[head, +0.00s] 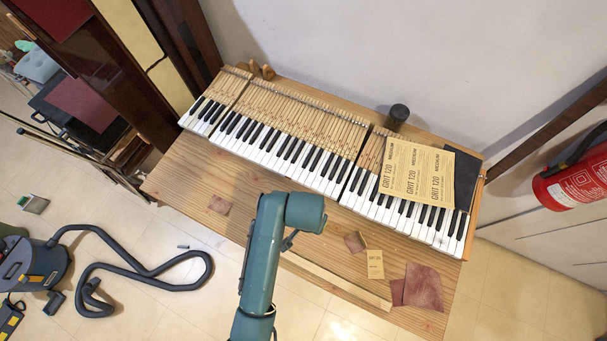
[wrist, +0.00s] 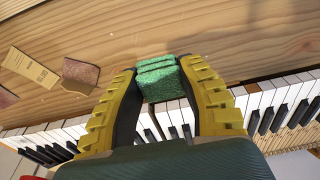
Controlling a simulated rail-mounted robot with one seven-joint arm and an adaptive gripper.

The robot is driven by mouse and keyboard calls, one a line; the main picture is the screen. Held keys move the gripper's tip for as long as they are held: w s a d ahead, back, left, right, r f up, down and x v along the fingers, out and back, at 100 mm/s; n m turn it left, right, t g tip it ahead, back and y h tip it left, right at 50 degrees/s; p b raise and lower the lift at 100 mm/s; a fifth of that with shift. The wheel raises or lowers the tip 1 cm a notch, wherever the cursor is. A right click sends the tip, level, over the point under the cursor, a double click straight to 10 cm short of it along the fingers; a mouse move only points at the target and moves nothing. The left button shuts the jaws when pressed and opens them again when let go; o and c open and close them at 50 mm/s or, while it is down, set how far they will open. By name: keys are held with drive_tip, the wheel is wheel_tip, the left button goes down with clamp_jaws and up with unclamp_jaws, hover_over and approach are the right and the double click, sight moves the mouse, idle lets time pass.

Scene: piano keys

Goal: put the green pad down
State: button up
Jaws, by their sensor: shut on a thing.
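The green pad (wrist: 160,82) is a small, rough green block in the wrist view. My gripper (wrist: 159,70) has its two yellow-and-black fingers shut on it, one on each side. The pad appears over the near edge of the piano keys and the wooden table (wrist: 225,35). I cannot tell how high it is or whether it touches anything. In the head view, my arm hides the gripper and the pad.
The piano keyboard (head: 300,150) lies along the table's back. Sandpaper sheets (head: 417,172) cover some right-hand keys. A small yellow paper (head: 375,264) and reddish-brown sandpaper pieces (head: 423,287) lie on the table's right front. Bare wood (head: 180,175) shows at left.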

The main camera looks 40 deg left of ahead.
wheel_tip(320, 180, down, 8)
drive_tip(key=shift+b, duration=0.75)
drive_tip(key=shift+f, duration=0.15)
drive_tip(key=o, duration=0.9)
drive_tip(key=shift+o, duration=0.2)
wheel_tip(320, 180, up, 12)
drive_tip(key=s+p, duration=0.1)
drive_tip(key=p, duration=0.2)
drive_tip(key=shift+s+d, duration=0.15)
drive_tip(key=shift+s, duration=0.15)
